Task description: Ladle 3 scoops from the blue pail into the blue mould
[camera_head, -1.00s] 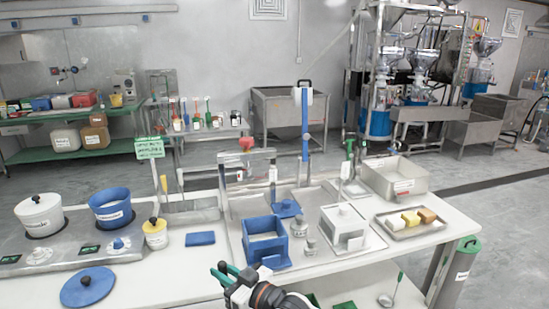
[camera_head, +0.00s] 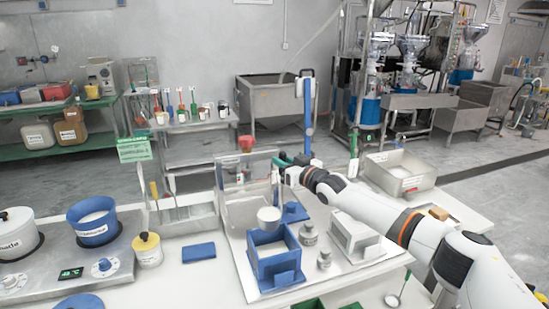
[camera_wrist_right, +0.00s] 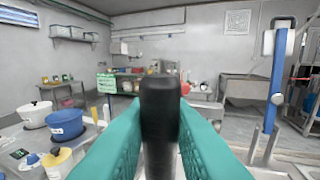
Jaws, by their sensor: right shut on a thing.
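The blue pail (camera_head: 92,238) stands open on the hotplate at the left, with white contents inside. It also shows in the right wrist view (camera_wrist_right: 66,131). The blue mould (camera_head: 270,270) is an open square box on the steel tray, with pale contents. My right gripper (camera_head: 284,162) is shut on a ladle's black-topped handle (camera_wrist_right: 159,95), above and behind the mould. The ladle's round steel bowl (camera_head: 269,214) hangs upright over the mould's back part, apparently just above its rim. Its inside looks pale; I cannot tell how full it is. My left gripper is not in view.
A white pot (camera_head: 18,236) stands left of the pail. A yellow-lidded jar (camera_head: 148,252) and blue pad (camera_head: 198,252) lie between hotplate and tray. Small weights (camera_head: 308,234) and a white-topped block (camera_head: 355,235) stand right of the mould. A blue upright post (camera_head: 307,110) rises behind.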

